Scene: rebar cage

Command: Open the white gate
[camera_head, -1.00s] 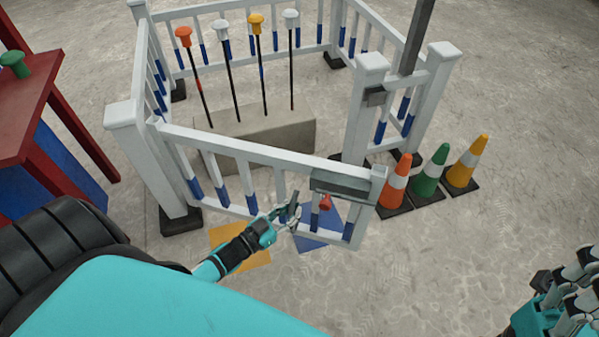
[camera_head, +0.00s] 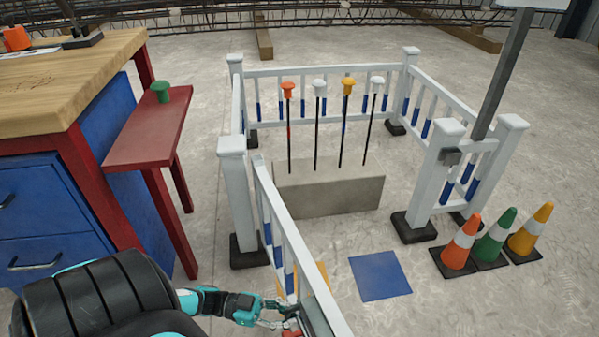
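The white gate (camera_head: 283,232) stands swung outward, toward me, from the left gate post (camera_head: 238,200). A wide gap lies between it and the right post (camera_head: 437,180), which carries a grey latch piece (camera_head: 451,157). My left gripper (camera_head: 283,318) is at the gate's free end, low in the picture, beside the red and grey latch part (camera_head: 293,328). Its fingers are small and partly cut off by the frame's lower edge, so I cannot tell if they grip or only touch. My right gripper is out of view.
Inside the fence a concrete block (camera_head: 330,190) holds several capped rods. A blue square (camera_head: 380,276) lies flat in the opening. Orange (camera_head: 461,245), green (camera_head: 494,238) and yellow (camera_head: 530,232) cones stand at right. A red-legged workbench (camera_head: 75,130) stands close at left.

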